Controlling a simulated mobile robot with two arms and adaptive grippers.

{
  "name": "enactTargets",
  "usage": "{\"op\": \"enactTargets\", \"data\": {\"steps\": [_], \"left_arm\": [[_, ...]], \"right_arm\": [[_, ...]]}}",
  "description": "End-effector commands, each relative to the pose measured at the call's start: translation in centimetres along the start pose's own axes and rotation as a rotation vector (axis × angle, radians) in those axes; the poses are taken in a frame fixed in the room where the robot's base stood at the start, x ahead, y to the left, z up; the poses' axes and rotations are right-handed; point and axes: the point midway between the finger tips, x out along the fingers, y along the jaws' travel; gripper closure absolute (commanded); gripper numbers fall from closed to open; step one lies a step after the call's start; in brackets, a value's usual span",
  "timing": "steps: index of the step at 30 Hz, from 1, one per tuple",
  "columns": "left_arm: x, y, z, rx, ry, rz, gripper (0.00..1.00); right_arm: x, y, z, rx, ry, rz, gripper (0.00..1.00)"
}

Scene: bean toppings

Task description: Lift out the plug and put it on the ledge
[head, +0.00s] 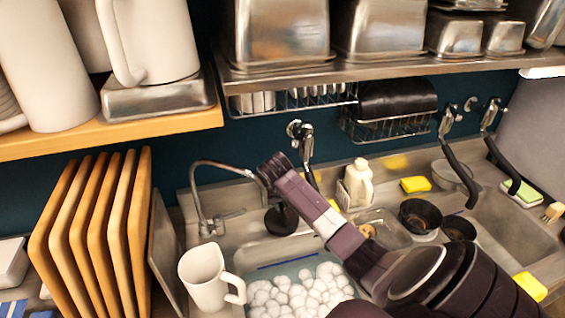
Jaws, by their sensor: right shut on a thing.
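A black round plug (281,221) shows just below the end of my right arm, above the back part of the left sink basin (252,252). My right gripper (276,200) is at the plug's top and shut on it; its fingers are dark, small and hard to make out. The plug looks clear of the white foam balls (290,292) that fill the front of the basin. The ledge (238,226) is the metal strip behind the basin, by the tap. My right forearm hides part of the basin. My left gripper is not in view.
A curved tap (203,190) stands left of the plug. A white mug (205,278) stands at the basin's left, near upright wooden boards (95,225). A white soap bottle (359,182), a yellow sponge (415,184) and dark bowls (419,214) are to the right. A metal shelf (390,62) overhangs.

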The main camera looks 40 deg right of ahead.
Motion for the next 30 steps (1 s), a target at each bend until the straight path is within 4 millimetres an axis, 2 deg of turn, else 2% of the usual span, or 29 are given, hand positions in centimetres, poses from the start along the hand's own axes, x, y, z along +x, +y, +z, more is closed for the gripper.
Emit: {"op": "enactTargets", "data": {"steps": [2,3,8,20,30], "left_arm": [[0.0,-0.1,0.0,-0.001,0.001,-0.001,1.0],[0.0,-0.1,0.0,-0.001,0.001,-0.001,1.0],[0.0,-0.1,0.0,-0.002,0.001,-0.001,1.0],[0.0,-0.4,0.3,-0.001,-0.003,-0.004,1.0],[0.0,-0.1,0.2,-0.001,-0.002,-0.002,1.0]], "right_arm": [[0.0,0.0,-0.1,0.0,0.001,0.0,1.0],[0.0,0.0,-0.1,0.0,0.001,0.0,0.82],[-0.1,0.0,-0.1,0.0,0.001,0.0,0.65],[-0.7,0.1,-0.3,0.0,0.002,0.0,0.65],[-5.2,1.1,-2.3,0.001,0.004,-0.001,0.65]]}}
